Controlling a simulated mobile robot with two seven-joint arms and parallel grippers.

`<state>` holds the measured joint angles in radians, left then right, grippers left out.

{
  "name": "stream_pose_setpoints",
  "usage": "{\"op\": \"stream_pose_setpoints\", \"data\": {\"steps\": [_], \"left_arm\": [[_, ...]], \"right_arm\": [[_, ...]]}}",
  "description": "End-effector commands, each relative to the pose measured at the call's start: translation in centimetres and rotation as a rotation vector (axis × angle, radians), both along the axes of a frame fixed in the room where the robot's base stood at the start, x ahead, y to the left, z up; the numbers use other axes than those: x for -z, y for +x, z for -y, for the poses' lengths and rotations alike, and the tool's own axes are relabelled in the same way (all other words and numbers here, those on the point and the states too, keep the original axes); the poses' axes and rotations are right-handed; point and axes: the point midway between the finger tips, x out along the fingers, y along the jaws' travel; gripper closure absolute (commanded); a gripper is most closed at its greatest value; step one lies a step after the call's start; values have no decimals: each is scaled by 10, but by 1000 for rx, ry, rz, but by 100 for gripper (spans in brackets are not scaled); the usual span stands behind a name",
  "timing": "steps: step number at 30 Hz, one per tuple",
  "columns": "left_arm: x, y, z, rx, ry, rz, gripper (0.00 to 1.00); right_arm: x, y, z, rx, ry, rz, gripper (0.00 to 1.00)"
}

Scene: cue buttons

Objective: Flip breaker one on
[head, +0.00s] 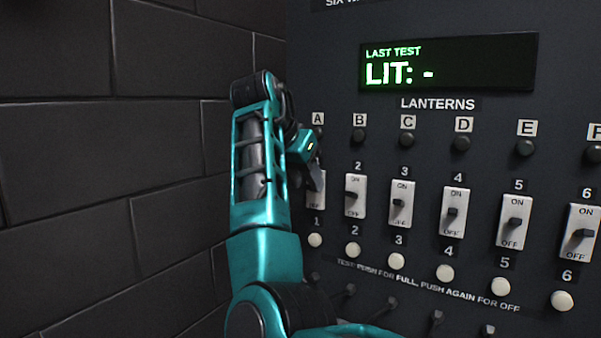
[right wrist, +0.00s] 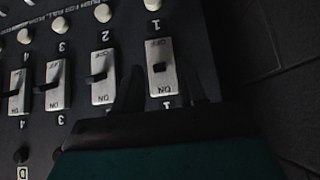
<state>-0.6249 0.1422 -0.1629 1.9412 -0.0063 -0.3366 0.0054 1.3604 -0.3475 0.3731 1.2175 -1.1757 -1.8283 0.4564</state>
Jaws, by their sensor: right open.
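Breaker one is a white switch plate at the left end of the breaker row. In the head view only part of its plate (head: 315,202) shows behind my right gripper (head: 316,176). In the right wrist view, which is upside down, breaker one (right wrist: 161,86) shows with its dark lever near the middle of the plate, so its setting is hard to tell. My right gripper (right wrist: 163,92) is open, with one dark finger on each side of the plate's ON end. I cannot tell whether the fingers touch it. My left gripper is not in view.
Breaker two (head: 355,180) and several more plates run to the right. White test buttons (head: 315,240) sit below and dark lanterns (head: 359,135) above. The display (head: 447,64) reads "LIT: -". A dark block wall (head: 130,150) stands at the left.

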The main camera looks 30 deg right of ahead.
Motion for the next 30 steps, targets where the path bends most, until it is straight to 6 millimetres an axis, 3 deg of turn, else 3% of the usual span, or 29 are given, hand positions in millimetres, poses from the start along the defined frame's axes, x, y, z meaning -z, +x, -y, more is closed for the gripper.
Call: {"op": "stream_pose_setpoints", "data": {"steps": [5,13,15,21,30], "left_arm": [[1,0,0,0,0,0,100],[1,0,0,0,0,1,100],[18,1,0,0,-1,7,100],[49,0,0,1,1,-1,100],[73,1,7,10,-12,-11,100]], "right_arm": [[-14,-5,-11,-2,-1,3,60],[-63,-27,-46,-3,-2,5,60],[-57,-27,-48,0,1,1,60],[-71,-34,-58,-1,-1,3,60],[-84,-36,-64,8,5,-4,60]]}}
